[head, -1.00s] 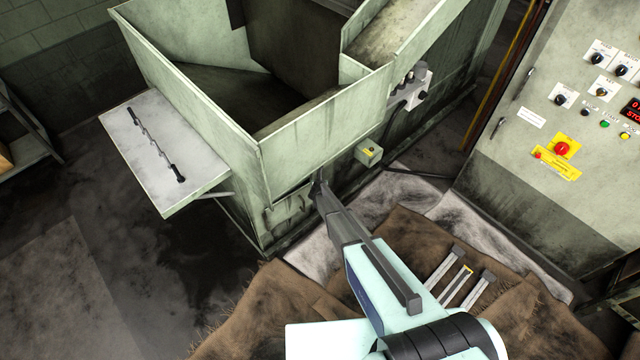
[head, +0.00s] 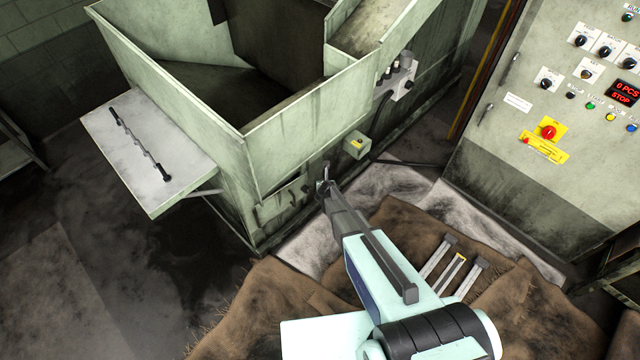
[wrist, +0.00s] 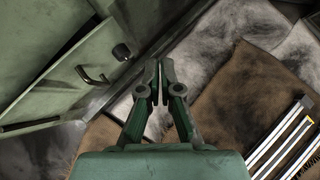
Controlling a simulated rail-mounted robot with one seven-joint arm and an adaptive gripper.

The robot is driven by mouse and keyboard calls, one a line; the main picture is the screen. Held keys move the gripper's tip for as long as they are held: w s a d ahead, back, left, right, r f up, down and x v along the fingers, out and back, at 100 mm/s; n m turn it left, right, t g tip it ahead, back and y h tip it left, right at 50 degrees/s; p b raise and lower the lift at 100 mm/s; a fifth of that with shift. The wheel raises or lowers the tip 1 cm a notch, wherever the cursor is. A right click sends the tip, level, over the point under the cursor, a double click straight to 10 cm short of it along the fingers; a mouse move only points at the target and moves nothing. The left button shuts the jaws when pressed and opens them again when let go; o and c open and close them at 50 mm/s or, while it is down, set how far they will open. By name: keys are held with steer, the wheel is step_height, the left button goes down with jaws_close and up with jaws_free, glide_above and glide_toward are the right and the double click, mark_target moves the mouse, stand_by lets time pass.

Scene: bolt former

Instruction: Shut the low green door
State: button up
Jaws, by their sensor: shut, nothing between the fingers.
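The low green door (head: 283,202) is a small panel low on the side of the green hopper machine.
A dark round knob (wrist: 121,52) is on the machine wall near the door. A small green box (head: 356,145) sticks out above. A grey shelf (head: 150,150) juts out at left. Brown and pale mats (head: 385,215) cover the floor; a control cabinet (head: 540,180) stands at right.

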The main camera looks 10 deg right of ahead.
steer(key=o, duration=0.5)
steer(key=shift+s+d, duration=0.15)
steer(key=shift+s, duration=0.05)
steer(key=shift+c, duration=0.2)
steer(key=d+f+b, duration=0.6)
steer(key=f+b, duration=0.5)
steer(key=b, duration=0.5)
steer(key=n+t+y+b, duration=0.4)
steer(key=n+y+b, duration=0.75)
steer(key=b, duration=2.45)
glide_toward(295, 205)
steer(key=s+d+r+m+y, duration=0.2)
steer(key=s+d, duration=0.2)
steer(key=d, duration=0.1)
steer(key=shift+b+x, duration=2)
steer(key=shift+x, duration=6.4)
steer(key=shift+w+d+r, duration=0.1)
steer(key=shift+w+d, duration=0.05)
steer(key=shift+c, duration=0.3)
